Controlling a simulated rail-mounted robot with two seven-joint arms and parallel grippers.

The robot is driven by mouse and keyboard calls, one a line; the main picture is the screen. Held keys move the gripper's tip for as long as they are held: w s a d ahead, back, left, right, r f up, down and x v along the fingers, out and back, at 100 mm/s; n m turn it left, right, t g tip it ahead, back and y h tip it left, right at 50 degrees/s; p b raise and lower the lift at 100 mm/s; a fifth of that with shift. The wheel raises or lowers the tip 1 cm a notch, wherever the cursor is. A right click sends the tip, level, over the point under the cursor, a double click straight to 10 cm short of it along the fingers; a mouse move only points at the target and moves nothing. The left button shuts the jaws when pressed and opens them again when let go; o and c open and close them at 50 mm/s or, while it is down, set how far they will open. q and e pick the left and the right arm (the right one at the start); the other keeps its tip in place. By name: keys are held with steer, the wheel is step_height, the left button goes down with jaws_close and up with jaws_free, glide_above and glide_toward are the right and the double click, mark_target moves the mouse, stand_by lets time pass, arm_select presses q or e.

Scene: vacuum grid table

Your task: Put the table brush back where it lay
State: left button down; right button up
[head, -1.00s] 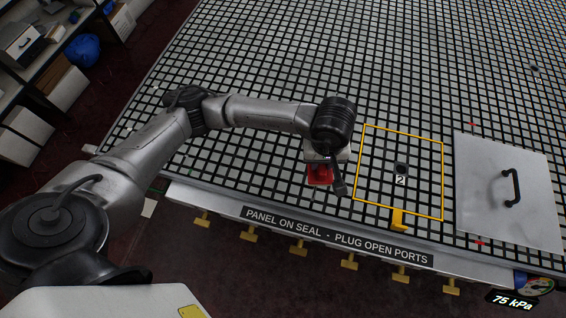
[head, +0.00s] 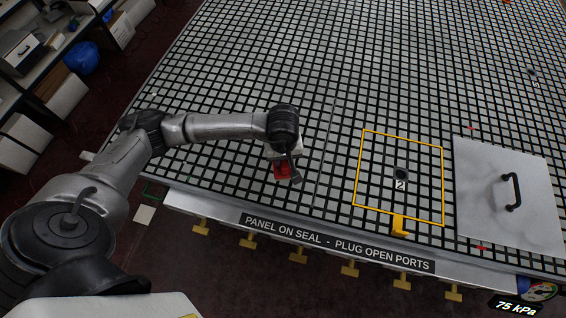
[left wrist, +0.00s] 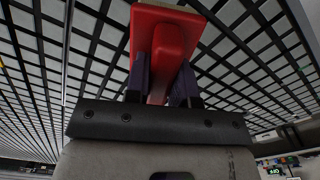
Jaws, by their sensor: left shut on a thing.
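The table brush is a red block with a red grip. It shows in the left wrist view (left wrist: 168,55) between the dark fingers of my left gripper (left wrist: 165,75). In the head view the brush (head: 281,172) is a small red patch under my left gripper (head: 288,170), over the left front part of the grid table (head: 240,170). My left gripper is shut on the brush's grip. I cannot tell whether the brush touches the table. My right gripper is not in view.
A yellow outlined square (head: 443,185) surrounds a dark port (head: 401,173) marked 2. A metal panel (head: 485,180) with a black handle lies at the right. A green outline (head: 154,190) is at the table's front left edge. The grid between is clear.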

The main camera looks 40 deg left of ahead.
arm_select(q)
steer(key=shift+f, duration=2.05)
steer(key=shift+f, duration=0.1)
steer(key=shift+f+b, duration=0.1)
steer(key=shift+b, duration=0.2)
steer(key=c, duration=1)
jaws_free()
steer(key=shift+o, duration=0.2)
step_height(320, 180, up, 12)
steer(key=shift+r+p, duration=0.25)
steer(key=shift+p, duration=0.15)
